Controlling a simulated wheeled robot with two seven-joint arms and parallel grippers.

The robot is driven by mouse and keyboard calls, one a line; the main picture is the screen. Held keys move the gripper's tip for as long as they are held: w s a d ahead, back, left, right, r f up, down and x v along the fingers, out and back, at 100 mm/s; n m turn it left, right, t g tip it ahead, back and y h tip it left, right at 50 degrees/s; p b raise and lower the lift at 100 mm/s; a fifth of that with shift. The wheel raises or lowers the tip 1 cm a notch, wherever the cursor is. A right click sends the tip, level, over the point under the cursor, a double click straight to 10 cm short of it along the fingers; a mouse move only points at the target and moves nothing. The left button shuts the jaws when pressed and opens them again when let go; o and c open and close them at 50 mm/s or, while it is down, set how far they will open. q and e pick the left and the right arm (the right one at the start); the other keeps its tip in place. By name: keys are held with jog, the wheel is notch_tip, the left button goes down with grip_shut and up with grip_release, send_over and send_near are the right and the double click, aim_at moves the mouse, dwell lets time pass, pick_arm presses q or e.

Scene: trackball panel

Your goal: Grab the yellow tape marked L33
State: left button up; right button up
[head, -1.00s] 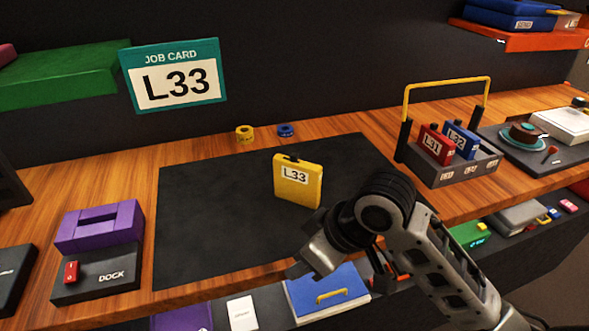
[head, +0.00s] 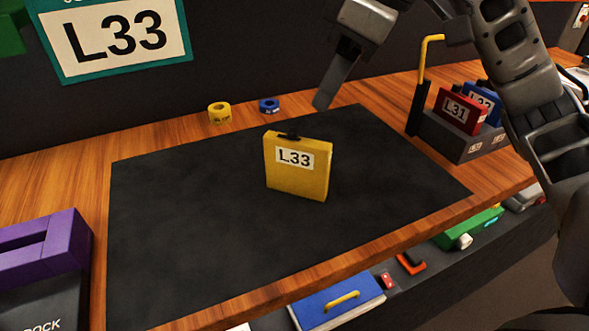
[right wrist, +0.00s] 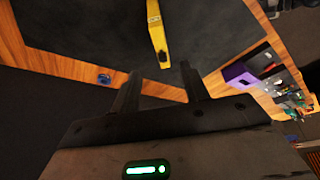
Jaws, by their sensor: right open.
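The yellow tape marked L33 (head: 298,178) is a flat, squarish yellow case with a white label and a small black piece on top. It stands upright on the black mat (head: 180,235), with nothing touching it. My right gripper (head: 322,102) hangs above and behind it at the top of the head view, empty. In the right wrist view the two fingers (right wrist: 160,85) are spread apart, and the yellow tape (right wrist: 158,30) shows beyond them, seen from above. My left gripper is not in view.
A small yellow roll (head: 219,113) and a blue roll (head: 269,105) lie behind the mat. A grey rack (head: 455,140) with a red case L31 (head: 458,112) and a blue case stands at the right. A purple block (head: 45,250) sits front left. The mat around the tape is clear.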

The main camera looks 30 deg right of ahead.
aim_at(301, 140)
jog(key=b+x, duration=0.2)
jog(key=x, duration=1)
jog(key=shift+w+a+f, duration=0.1)
jog(key=shift+f, duration=0.1)
grip_shut()
